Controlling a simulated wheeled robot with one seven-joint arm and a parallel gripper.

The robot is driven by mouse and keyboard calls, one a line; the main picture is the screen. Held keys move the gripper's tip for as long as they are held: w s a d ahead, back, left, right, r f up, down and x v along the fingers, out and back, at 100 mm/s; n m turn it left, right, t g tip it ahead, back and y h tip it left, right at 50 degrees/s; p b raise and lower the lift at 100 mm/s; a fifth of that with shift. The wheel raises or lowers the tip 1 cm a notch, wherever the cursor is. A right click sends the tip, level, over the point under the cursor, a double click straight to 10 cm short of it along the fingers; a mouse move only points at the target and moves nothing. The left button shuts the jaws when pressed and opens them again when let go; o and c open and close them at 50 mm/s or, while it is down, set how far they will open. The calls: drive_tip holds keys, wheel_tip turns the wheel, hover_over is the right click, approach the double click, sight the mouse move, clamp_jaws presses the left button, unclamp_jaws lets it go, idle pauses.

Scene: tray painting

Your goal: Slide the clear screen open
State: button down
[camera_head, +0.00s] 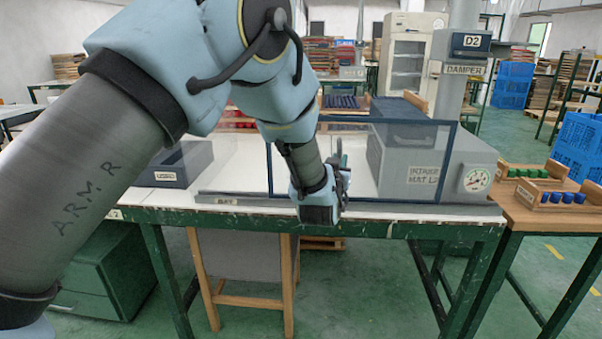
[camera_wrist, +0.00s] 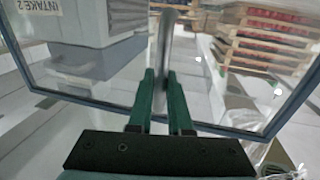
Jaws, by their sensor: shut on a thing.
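The clear screen (camera_head: 452,165) is a see-through pane in a dark blue frame, standing upright along the front of the white worktable. In the wrist view its lower frame (camera_wrist: 95,103) crosses behind my fingers. A grey upright handle bar (camera_wrist: 165,40) stands at the pane, between the tips of my green fingers. My gripper (camera_head: 340,168) is at the front of the screen, near its middle. In the wrist view my gripper (camera_wrist: 160,82) is shut on the handle.
Behind the screen stands a grey intake box (camera_head: 405,165) with a gauge unit (camera_head: 475,180) at its right. An open grey tray (camera_head: 180,165) lies at the left of the white table (camera_head: 165,197). Wooden racks with green and blue pieces (camera_head: 560,197) stand on the right-hand table.

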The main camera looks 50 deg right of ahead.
sight(379, 155)
drive_tip(key=s+d, duration=0.1)
drive_tip(key=s, duration=0.1)
drive_tip(key=s+d+b, duration=0.1)
drive_tip(key=s+d, duration=0.1)
drive_tip(key=s, duration=0.1)
drive_tip(key=s+d+b, duration=0.1)
drive_tip(key=s+d, duration=0.1)
drive_tip(key=s, duration=0.1)
drive_tip(key=shift+s+d, duration=0.15)
drive_tip(key=shift+s, duration=0.1)
drive_tip(key=c, duration=0.8)
unclamp_jaws()
drive_tip(key=shift+c, duration=0.2)
drive_tip(key=shift+w, duration=0.1)
drive_tip(key=b+v, duration=0.2)
drive_tip(key=v, duration=0.9)
drive_tip(key=shift+d, duration=0.1)
